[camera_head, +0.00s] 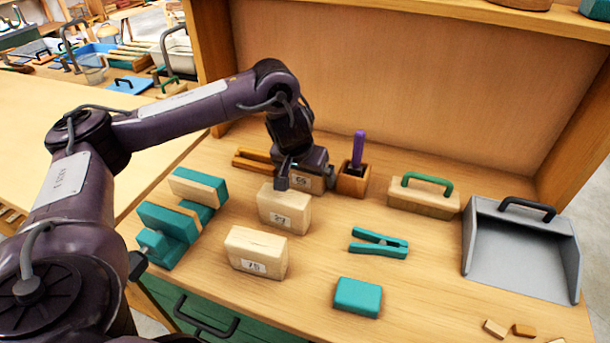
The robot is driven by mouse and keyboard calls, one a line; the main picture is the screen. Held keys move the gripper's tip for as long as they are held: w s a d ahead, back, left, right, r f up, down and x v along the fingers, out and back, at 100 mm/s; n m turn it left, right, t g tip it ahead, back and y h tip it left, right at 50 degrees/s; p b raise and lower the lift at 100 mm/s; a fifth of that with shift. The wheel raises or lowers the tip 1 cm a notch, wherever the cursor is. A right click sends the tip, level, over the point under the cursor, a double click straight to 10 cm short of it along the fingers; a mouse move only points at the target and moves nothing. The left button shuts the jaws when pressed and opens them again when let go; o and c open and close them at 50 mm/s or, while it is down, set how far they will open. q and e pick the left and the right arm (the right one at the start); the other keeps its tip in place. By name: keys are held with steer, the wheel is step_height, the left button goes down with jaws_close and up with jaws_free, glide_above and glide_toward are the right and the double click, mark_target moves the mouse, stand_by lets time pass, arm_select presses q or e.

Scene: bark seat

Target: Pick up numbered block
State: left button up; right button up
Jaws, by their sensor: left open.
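Three pale wooden blocks with white number labels stand on the workbench (410,290). The front block (256,240) seems to read 75. The middle block (284,198) has a label that is hard to read. The back block (308,188) is partly hidden by my left gripper (305,178), and its label is also unclear. My left gripper is open and points down at the back block, with a dark finger in front of its left part. I cannot tell whether the fingers touch it. My right gripper is out of view.
A wooden holder with a purple-handled tool (358,150) stands just right of the back block. A teal vise (170,232) is at left. A teal clamp (378,243), teal block (357,297), green-handled brush (424,197) and grey dustpan (520,250) lie to the right.

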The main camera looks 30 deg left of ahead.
arm_select(q)
steer(key=shift+r, duration=0.1)
steer(key=c, duration=0.8)
steer(key=shift+c, duration=0.2)
